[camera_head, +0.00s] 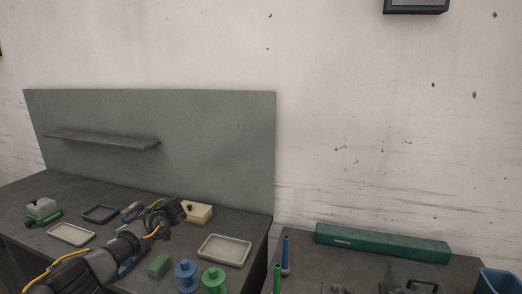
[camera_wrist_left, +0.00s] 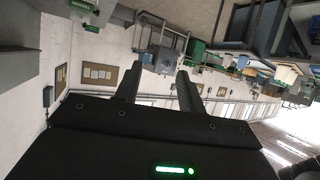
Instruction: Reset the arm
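My left arm comes in from the lower left in the head view, and its gripper (camera_head: 172,212) is raised over the left workbench, in front of a cream box (camera_head: 199,212). The left wrist view shows the two dark fingers (camera_wrist_left: 157,90) spread apart with nothing between them; beyond them is the distant room, tilted. My left gripper is open and empty. My right arm and right gripper do not show in either view.
The left bench (camera_head: 150,278) holds a light tray (camera_head: 224,250), another tray (camera_head: 71,234), a dark tray (camera_head: 100,214), a green block (camera_head: 159,265), a blue spool (camera_head: 186,275) and a green spool (camera_head: 214,280). A long green box (camera_head: 382,243) lies on the right bench. A blue bin (camera_head: 500,282) stands far right.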

